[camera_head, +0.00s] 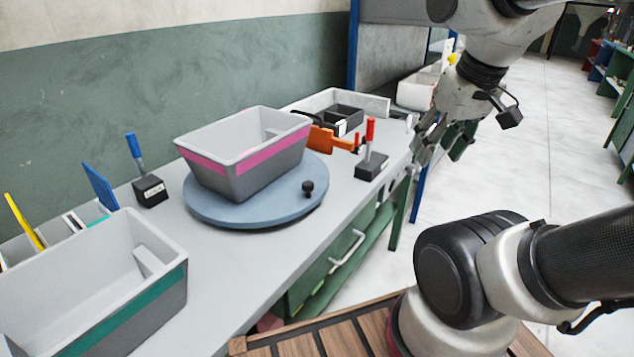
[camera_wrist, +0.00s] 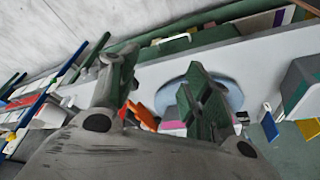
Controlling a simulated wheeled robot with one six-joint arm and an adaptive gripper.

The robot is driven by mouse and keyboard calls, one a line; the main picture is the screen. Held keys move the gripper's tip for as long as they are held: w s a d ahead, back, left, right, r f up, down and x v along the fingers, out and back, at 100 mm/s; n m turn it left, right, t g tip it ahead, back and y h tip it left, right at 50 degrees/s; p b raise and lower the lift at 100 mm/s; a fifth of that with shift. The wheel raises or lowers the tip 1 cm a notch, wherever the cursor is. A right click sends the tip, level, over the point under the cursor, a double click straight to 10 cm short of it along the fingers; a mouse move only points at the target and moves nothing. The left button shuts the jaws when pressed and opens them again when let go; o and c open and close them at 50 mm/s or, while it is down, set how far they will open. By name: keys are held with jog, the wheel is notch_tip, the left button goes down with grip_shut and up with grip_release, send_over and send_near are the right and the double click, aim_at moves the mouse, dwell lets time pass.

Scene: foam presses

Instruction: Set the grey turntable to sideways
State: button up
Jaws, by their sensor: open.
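The grey-blue round turntable (camera_head: 258,209) lies on the bench in the middle of the head view, with a small black knob (camera_head: 308,187) near its right rim. A grey bin with a pink band (camera_head: 243,159) stands on it. In the wrist view the turntable (camera_wrist: 232,92) is partly hidden behind a finger. My gripper (camera_head: 443,140) is open and empty, in the air beyond the bench's right edge, apart from the turntable. Its fingers (camera_wrist: 160,98) also show in the wrist view.
A grey bin with a green band (camera_head: 120,322) stands at the near left. A black block with a blue handle (camera_head: 150,191) and one with a red handle (camera_head: 371,165) flank the turntable.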

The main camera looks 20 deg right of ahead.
jog(key=f, duration=0.1)
jog(key=m+t+y, duration=0.3)
jog(key=m+y, duration=0.9)
jog(key=m, duration=1.2)
send_near(310, 183)
jog(key=x, duration=1)
jog(key=shift+w+a+f, duration=0.1)
jog(key=shift+a+f, duration=0.1)
jog(key=shift+a, duration=0.05)
grip_shut()
